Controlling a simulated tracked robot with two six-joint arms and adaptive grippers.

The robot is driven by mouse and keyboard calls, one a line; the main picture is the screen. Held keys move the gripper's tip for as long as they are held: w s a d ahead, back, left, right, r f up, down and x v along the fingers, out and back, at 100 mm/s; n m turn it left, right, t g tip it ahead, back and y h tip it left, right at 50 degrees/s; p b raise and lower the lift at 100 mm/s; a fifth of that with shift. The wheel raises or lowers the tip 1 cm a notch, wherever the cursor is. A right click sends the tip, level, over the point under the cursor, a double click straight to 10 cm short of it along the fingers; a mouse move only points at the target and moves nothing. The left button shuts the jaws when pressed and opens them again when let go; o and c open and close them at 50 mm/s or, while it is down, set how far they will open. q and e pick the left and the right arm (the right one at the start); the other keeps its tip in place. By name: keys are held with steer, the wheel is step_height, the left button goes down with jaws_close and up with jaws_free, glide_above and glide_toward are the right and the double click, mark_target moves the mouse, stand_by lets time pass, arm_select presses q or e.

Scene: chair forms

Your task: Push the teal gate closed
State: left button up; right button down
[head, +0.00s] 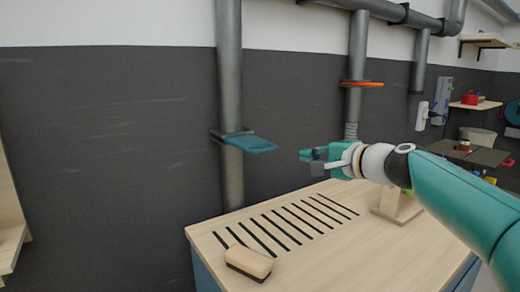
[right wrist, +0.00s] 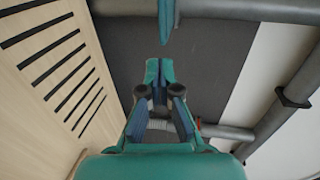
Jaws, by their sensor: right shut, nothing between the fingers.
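The teal gate (head: 250,143) is a flat plate on the left vertical pipe (head: 229,90), at a dark collar. It sticks out from the pipe to the right and toward me. My right gripper (head: 306,156) is shut and empty, to the right of the gate with a gap between them in the head view. In the right wrist view the shut fingertips (right wrist: 158,68) point at the gate (right wrist: 165,20), which shows as a thin teal strip, apart from them. My left gripper is in neither view.
A wooden bench (head: 320,235) with dark slots is below, with a wooden block brush (head: 249,263) on it. An orange gate (head: 362,84) is on another pipe (head: 357,50) behind. The dark wall (head: 100,150) backs the pipes.

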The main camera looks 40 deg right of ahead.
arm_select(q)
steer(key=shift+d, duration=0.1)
arm_select(e)
steer(key=shift+s, duration=0.1)
steer(key=shift+w, duration=0.2)
steer(key=p, duration=0.3)
glide_toward(268, 151)
steer(key=x, duration=0.7)
steer(key=shift+w+a, duration=0.1)
steer(key=shift+w, duration=0.05)
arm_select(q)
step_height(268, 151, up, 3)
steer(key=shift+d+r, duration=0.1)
